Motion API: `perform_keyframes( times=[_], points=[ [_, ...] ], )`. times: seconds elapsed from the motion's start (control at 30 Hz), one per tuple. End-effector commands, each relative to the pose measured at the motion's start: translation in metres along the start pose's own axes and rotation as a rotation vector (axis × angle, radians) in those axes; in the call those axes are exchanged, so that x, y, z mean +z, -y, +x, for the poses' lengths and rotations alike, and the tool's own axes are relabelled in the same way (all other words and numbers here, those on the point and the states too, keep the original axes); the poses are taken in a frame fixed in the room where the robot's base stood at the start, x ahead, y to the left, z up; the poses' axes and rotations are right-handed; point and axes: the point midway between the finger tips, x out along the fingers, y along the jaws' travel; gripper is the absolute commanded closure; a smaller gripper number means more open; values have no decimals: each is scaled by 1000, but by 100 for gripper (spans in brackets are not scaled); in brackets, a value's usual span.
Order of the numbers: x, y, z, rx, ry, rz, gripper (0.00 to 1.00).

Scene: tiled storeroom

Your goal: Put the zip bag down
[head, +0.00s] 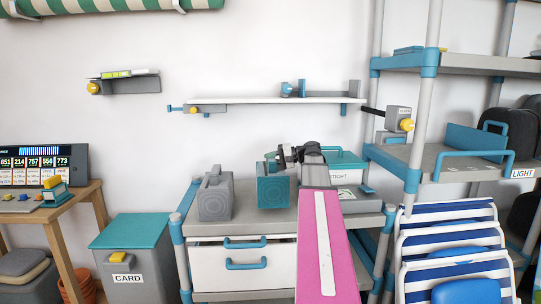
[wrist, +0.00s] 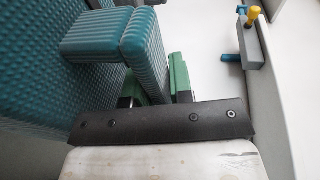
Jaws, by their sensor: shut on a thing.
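The zip bag is a teal, ribbed, box-shaped thing (head: 272,191) over the top of the grey drawer cabinet. It fills the left of the wrist view (wrist: 40,90). My gripper (head: 284,156) is at its top and shut on its raised teal grip. In the wrist view my green gripper fingers (wrist: 166,88) are at that grip, partly hidden by a dark bracket. The bag looks upright. I cannot tell whether its underside touches the cabinet top (head: 250,224).
A grey ribbed bag-like box (head: 215,197) stands just left on the cabinet top. A teal-lidded box (head: 345,165) stands behind right. A wall shelf (head: 260,100) hangs above. A shelf rack (head: 415,160) and folded striped chairs (head: 455,255) are at the right.

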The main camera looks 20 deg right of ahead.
Motion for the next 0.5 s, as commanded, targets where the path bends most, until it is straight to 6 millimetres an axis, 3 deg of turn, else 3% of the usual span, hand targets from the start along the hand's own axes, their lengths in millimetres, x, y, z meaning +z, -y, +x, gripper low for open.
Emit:
perform_keyframes(
  times=[0.5],
  points=[
    [1, -35, 8, -4, -1, -3, 100]
  ],
)
